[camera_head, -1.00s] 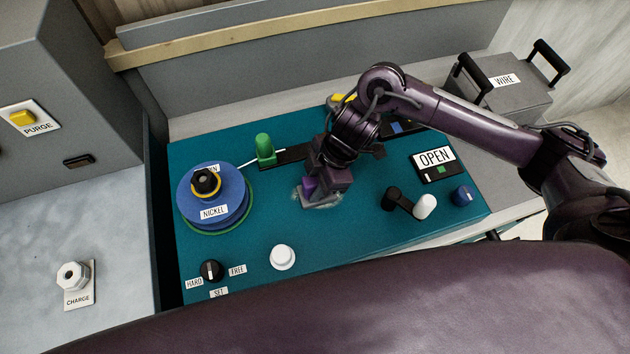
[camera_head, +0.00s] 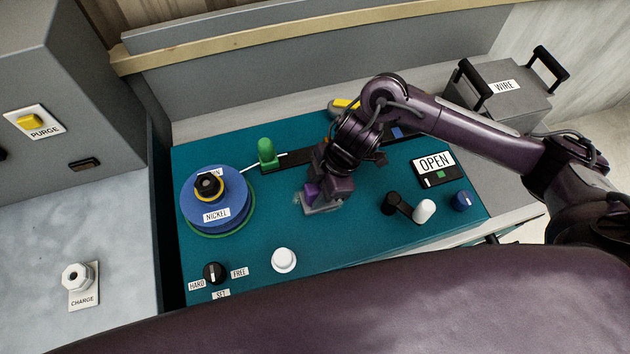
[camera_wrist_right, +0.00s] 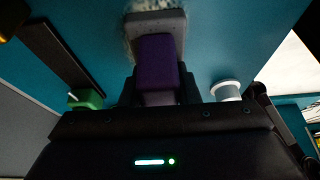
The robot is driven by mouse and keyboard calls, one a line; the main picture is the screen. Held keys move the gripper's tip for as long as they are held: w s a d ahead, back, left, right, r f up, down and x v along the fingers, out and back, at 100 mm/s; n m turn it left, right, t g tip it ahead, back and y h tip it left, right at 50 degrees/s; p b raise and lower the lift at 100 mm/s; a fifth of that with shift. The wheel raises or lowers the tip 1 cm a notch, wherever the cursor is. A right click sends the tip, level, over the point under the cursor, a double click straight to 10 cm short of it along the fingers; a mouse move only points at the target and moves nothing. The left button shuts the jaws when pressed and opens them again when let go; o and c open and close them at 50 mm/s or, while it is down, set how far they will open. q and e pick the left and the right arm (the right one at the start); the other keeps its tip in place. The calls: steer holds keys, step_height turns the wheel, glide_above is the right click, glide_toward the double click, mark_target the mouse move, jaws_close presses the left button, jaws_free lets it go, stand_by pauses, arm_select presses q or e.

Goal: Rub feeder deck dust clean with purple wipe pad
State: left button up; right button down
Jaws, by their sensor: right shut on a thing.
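My right gripper (camera_head: 322,192) is shut on the purple wipe pad (camera_head: 311,190), over the middle of the teal feeder deck (camera_head: 330,245). The pad's purple grip block sits between the fingers in the right wrist view (camera_wrist_right: 158,62), with a grey sole (camera_wrist_right: 155,22) beyond it that appears to rest on the deck. A little pale dust (camera_head: 298,198) shows at the left edge of the sole; in the wrist view pale specks (camera_wrist_right: 138,5) lie around its far edge. The gripper and pad hide part of the deck. My left gripper is not in view.
Left of the pad stands a blue nickel spool (camera_head: 226,212), with a green peg (camera_head: 267,152) behind. A white knob (camera_head: 284,260) and a black selector (camera_head: 214,272) are in front. A black-and-white crank (camera_head: 408,207), an OPEN panel (camera_head: 434,166) and a blue knob (camera_head: 463,201) stand to the right.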

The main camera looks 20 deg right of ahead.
steer(key=shift+s, duration=0.35)
steer(key=shift+w, duration=0.2)
steer(key=shift+w+f, duration=0.1)
steer(key=shift+w, duration=1)
steer(key=shift+s, duration=0.2)
steer(key=shift+s+d+p, duration=0.1)
steer(key=shift+s+p, duration=0.5)
steer(key=shift+s, duration=0.5)
steer(key=shift+w, duration=0.2)
